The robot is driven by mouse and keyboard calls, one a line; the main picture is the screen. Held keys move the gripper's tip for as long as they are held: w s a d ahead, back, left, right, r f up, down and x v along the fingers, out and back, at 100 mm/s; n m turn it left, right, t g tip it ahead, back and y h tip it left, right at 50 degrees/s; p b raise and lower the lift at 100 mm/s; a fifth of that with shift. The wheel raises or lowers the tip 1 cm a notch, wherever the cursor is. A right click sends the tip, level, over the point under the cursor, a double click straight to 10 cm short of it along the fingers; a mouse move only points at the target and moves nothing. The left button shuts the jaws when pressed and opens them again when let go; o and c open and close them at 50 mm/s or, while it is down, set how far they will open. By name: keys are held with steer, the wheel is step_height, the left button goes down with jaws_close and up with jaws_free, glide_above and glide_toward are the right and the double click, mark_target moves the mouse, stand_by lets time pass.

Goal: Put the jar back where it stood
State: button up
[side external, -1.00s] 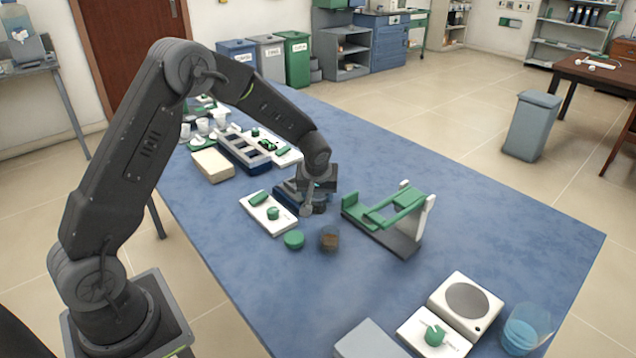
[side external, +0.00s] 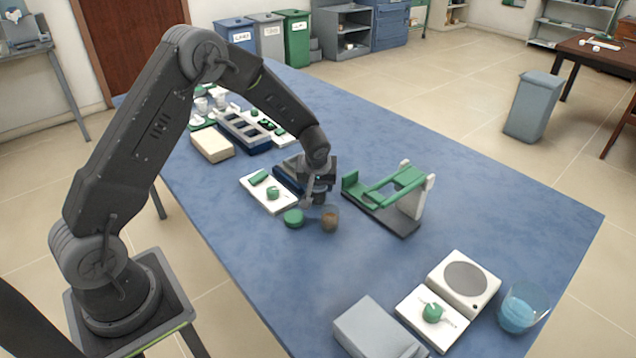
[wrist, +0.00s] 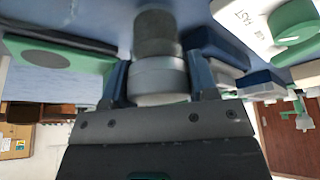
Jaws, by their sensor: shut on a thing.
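My gripper (side external: 315,190) points down over the middle of the blue table. Its blue fingers are shut on the jar (wrist: 158,75), a short light-grey cylinder with a darker grey end in the wrist view. In the side external view the jar shows only as a small dark shape under the fingers. I cannot tell whether its base touches the table. A brown-filled clear vessel (side external: 330,219) stands close in front of the gripper, with a round green lid (side external: 293,218) to its left.
A green-and-white stand on a dark base (side external: 388,198) is close right of the gripper. A white board with green parts (side external: 267,193) and a dark blue block (side external: 288,175) are close left. A white balance (side external: 464,283) and a blue-filled beaker (side external: 522,308) stand front right.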

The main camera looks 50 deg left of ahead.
steer(key=shift+f, duration=0.4)
steer(key=shift+f, duration=0.15)
steer(key=o, duration=1.4)
steer(key=shift+r, duration=4)
